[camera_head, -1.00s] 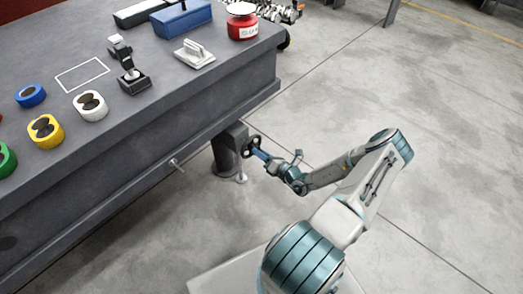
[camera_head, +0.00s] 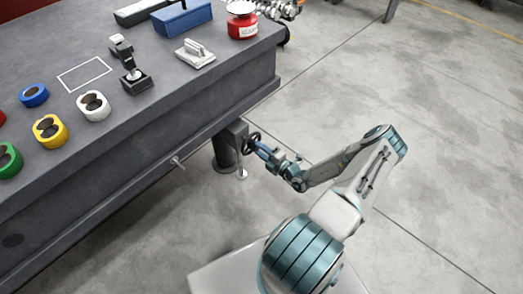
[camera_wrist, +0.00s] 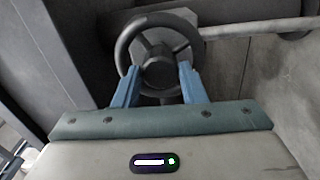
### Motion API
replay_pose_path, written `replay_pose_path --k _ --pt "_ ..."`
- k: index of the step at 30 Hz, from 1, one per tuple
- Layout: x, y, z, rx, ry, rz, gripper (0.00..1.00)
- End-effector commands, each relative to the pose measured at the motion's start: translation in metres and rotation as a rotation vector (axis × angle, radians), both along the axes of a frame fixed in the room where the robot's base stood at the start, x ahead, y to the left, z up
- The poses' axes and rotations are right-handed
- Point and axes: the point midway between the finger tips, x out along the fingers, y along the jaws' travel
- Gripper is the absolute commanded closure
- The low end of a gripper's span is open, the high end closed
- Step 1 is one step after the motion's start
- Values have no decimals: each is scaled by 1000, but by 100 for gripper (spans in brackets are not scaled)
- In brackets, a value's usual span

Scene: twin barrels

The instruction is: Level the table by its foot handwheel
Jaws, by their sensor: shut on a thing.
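The dark foot handwheel (camera_head: 251,143) sits on the side of the table's leg (camera_head: 228,150), under the grey table (camera_head: 150,128). In the wrist view the handwheel (camera_wrist: 157,52) shows as a dark spoked ring with a thick round hub. My gripper (camera_head: 260,147) reaches it from the right. In the wrist view my gripper's blue fingers (camera_wrist: 158,80) lie on the left and right of the hub, shut on the handwheel. The exact contact of the fingertips is partly hidden.
Several rings, a black stand (camera_head: 130,68), a blue box (camera_head: 182,18) and a red-and-white object (camera_head: 242,20) stand on the table. A small knob (camera_head: 178,161) sticks out of the table's side. The concrete floor on the right is clear.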

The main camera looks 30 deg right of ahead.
Motion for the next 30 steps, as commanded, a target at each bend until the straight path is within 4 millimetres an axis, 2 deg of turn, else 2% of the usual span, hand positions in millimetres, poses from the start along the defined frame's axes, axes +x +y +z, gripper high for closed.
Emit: replay_pose_path --k 8,22,23,25,30 --pt "-1 1 -2 75 30 1 85" --pt "-2 1 -2 87 36 1 85" --pt "-2 1 -2 87 36 1 60" --pt "-1 1 -2 87 35 1 41" --pt "-1 1 -1 87 34 1 41"
